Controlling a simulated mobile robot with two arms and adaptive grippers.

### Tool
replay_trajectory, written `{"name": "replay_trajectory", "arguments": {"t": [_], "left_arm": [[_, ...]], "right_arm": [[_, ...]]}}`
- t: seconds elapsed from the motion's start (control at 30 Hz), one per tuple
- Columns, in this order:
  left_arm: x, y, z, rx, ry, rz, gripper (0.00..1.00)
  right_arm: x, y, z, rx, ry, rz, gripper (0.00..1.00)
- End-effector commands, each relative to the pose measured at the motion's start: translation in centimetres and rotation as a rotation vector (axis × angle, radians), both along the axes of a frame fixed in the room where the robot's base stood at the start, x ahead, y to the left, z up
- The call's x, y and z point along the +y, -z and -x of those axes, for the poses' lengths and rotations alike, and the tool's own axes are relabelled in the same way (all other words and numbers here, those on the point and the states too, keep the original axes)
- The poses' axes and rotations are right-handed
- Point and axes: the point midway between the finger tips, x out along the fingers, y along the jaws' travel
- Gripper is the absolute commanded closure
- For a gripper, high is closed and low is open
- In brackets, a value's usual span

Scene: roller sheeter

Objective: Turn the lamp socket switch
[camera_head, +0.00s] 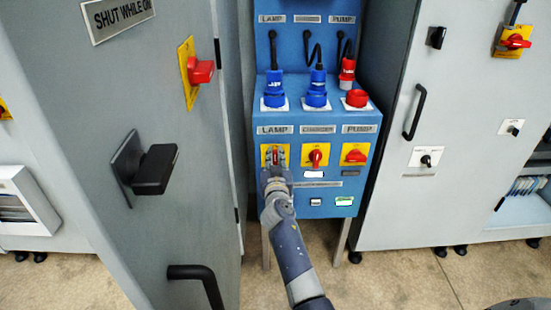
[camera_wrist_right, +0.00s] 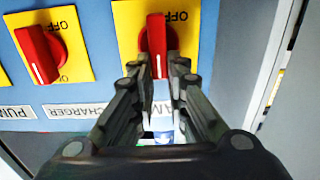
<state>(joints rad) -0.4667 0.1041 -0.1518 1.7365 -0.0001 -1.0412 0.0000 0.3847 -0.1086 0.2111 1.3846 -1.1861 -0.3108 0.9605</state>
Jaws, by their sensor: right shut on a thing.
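The lamp socket switch (camera_wrist_right: 156,32) is a red rotary handle on a yellow plate, under the left LAMP label on the blue socket panel (camera_head: 315,207). In the head view its yellow plate (camera_head: 266,150) shows behind my right gripper (camera_head: 275,162), which covers most of the red handle. In the right wrist view my right gripper (camera_wrist_right: 161,72) has its fingers on either side of the red handle, shut on it. The handle stands in line with the OFF mark in that view. My left gripper is not in view.
The charger switch (camera_head: 316,157) and pump switch (camera_head: 355,155) sit to the right. Blue plugs (camera_head: 274,89) stand above the panel. A grey cabinet (camera_head: 100,90) with a black handle (camera_head: 155,170) is close on the left; another cabinet (camera_head: 385,190) stands on the right.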

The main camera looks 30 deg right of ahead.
Motion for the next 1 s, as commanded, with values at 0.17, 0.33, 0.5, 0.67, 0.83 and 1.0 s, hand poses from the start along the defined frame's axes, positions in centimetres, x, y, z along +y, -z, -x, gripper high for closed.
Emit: {"name": "replay_trajectory", "arguments": {"t": [0.17, 0.33, 0.5, 0.67, 0.83, 1.0], "left_arm": [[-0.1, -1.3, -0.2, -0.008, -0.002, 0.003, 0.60], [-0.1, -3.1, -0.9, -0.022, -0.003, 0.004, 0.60], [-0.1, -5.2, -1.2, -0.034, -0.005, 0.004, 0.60], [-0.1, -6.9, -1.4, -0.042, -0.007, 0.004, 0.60], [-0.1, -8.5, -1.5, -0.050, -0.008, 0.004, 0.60], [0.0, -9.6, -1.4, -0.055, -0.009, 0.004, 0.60]], "right_arm": [[0.2, 0.1, -0.1, 0.031, 0.000, 0.064, 1.00], [0.5, 0.2, -0.3, 0.084, 0.000, 0.176, 1.00], [0.9, 0.4, -0.4, 0.151, -0.001, 0.318, 1.00], [1.2, 0.5, -0.6, 0.218, -0.001, 0.457, 1.00], [1.5, 0.7, -0.8, 0.290, 0.000, 0.602, 1.00], [1.9, 1.0, -0.9, 0.360, -0.001, 0.747, 1.00]]}}
